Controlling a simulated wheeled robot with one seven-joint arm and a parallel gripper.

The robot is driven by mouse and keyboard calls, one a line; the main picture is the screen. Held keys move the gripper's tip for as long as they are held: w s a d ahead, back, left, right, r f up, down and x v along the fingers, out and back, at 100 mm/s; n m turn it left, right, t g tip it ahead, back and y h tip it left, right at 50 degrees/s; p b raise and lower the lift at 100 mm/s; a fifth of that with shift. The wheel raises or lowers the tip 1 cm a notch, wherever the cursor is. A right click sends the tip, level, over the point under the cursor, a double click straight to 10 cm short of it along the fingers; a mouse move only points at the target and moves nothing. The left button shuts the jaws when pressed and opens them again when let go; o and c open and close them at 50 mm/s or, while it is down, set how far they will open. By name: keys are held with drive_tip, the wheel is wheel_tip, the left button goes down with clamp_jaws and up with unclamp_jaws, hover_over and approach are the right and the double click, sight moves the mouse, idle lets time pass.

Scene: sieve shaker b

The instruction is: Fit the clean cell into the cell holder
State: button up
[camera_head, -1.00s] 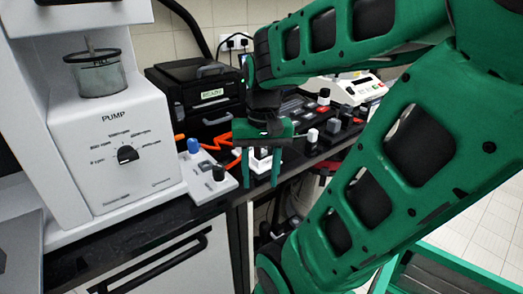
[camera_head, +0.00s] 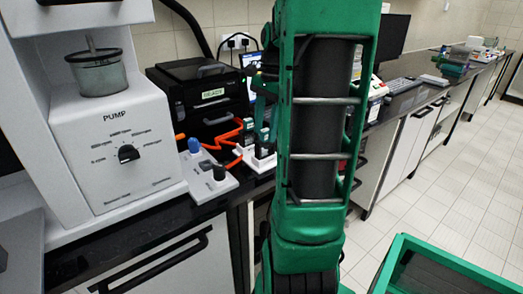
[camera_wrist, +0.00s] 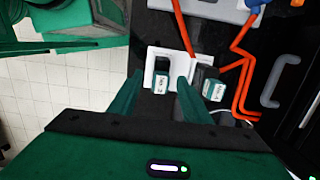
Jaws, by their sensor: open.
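In the wrist view my gripper (camera_wrist: 160,79) is open, with one green finger on each side of a small white and teal cell (camera_wrist: 160,84). I cannot tell whether the fingers touch it. A second similar cell (camera_wrist: 213,91) lies outside the right finger, by a black part. The labels are too small to read, so I cannot tell which cell is clean. A white base (camera_wrist: 175,59) with a dark slot, perhaps the cell holder, shows just beyond the fingertips. In the head view the white base (camera_head: 262,162) shows beside my arm, which hides much of that area.
An orange cable (camera_wrist: 239,62) runs right of the cells. A grey handle (camera_wrist: 270,87) is farther right. In the head view the pump unit (camera_head: 128,140), a small control box (camera_head: 205,178) and a black printer-like machine (camera_head: 205,95) stand left of my arm.

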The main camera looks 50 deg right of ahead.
sight(263, 145)
drive_tip(key=shift+w+a+f, duration=0.1)
drive_tip(key=shift+f, duration=1.55)
drive_tip(key=shift+w+a+f, duration=0.1)
drive_tip(key=shift+f, duration=1.5)
drive_tip(key=shift+c, duration=0.6)
clamp_jaws()
